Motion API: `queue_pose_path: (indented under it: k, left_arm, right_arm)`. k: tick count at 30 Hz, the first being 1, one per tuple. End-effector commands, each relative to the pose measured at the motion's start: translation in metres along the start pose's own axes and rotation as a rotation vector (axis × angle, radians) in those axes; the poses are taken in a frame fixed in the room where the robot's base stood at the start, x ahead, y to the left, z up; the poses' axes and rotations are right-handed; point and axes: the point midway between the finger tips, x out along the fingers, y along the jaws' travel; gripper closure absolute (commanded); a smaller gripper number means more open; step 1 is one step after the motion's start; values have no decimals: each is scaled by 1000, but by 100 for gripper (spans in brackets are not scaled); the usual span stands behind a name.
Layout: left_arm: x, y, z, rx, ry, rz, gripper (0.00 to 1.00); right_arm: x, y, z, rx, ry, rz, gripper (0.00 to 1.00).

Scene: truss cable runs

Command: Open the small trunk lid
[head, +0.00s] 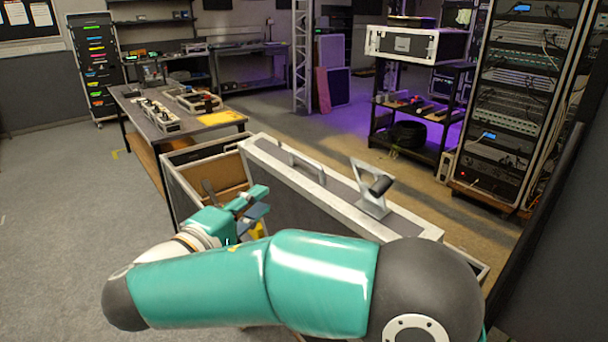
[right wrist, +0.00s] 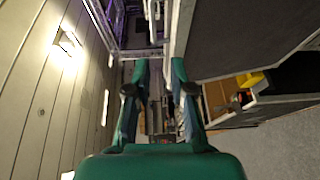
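The trunk (head: 176,192) stands in front of me with its brown inside partly showing. Its dark grey lid (head: 285,203) has pale metal edges and stands raised and tilted. A bar handle (head: 305,165) and an angled metal bracket with a dark roller (head: 372,187) sit along its upper edge. My right gripper (head: 257,203) is at the left side of the lid, over the trunk's opening. In the right wrist view the right gripper (right wrist: 160,68) has its fingers apart, with the lid (right wrist: 250,35) close on the right. Whether it touches the lid is unclear. My left gripper does not show.
A workbench (head: 205,130) with small gear stands behind the trunk at left. A shelf cart (head: 415,110) and a tall equipment rack (head: 520,100) stand at back right. A truss post (head: 302,55) rises behind. The grey floor at left is clear.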

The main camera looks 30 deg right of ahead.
Motion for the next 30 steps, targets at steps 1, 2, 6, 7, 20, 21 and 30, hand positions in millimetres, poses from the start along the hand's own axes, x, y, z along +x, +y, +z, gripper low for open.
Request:
queue_pose_path:
  k: [1,2,6,7,20,21,30]
  left_arm:
    - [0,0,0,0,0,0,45]
    - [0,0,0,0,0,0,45]
    - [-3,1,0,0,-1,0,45]
    - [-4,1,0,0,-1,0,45]
    - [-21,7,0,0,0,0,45]
    - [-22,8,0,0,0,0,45]
    - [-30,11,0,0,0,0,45]
  right_arm:
    - [1,6,3,16,-8,15,77]
    - [3,8,5,21,-13,21,77]
    - [20,11,9,23,-26,25,77]
    - [24,11,10,22,-28,24,77]
    - [117,13,16,17,-34,22,77]
    - [125,13,16,17,-36,21,77]
    - [166,13,16,18,-31,22,77]
